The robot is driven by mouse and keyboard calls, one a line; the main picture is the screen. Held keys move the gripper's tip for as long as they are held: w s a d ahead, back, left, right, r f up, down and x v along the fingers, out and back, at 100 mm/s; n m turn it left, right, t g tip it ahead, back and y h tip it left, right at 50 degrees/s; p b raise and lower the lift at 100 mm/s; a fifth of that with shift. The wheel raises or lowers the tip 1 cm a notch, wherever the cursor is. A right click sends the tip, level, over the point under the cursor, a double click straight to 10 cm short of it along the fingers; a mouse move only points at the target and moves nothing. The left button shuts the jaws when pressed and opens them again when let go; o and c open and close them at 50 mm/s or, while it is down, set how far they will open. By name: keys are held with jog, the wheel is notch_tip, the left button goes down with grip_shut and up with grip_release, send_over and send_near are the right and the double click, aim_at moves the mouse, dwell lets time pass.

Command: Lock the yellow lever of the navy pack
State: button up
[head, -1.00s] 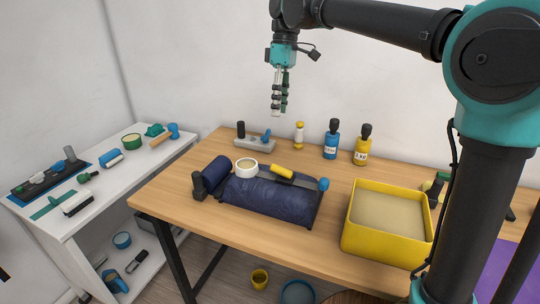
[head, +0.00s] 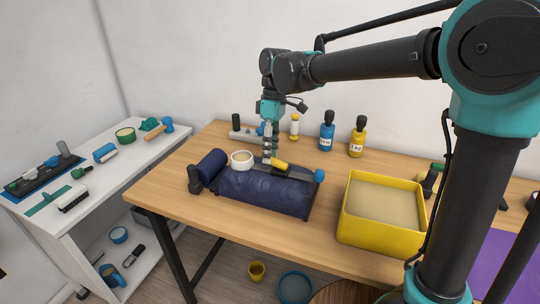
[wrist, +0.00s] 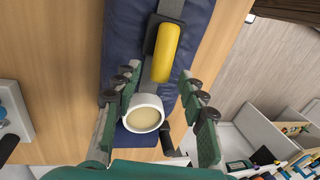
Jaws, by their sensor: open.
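The navy pack (head: 264,192) lies on the wooden table. Its yellow lever (head: 279,164) sits on a dark strap along the top, and in the wrist view the lever (wrist: 165,52) lies lengthwise along that strap. A blue knob (head: 319,175) is at the pack's right end. My gripper (head: 270,154) is open and empty, above the pack near the lever and tape. In the wrist view its fingers (wrist: 160,90) spread to either side of the tape and the lever's lower end.
A yellow bin (head: 381,222) stands right of the pack. Blue (head: 327,134) and yellow (head: 358,138) bottles and a small yellow-white bottle (head: 294,128) stand behind. A grey fixture (head: 243,131) is at the back. A white shelf (head: 88,190) is at left.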

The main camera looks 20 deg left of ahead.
jog(key=shift+s+f, duration=0.15)
jog(key=shift+f, duration=0.5)
jog(key=shift+c, duration=0.6)
grip_shut()
jog(key=shift+a+f+h, duration=0.15)
jog(key=shift+f+h, duration=0.05)
jog(key=shift+h, duration=0.2)
jog(key=shift+o, duration=0.6)
grip_release()
jog(key=shift+r, duration=0.1)
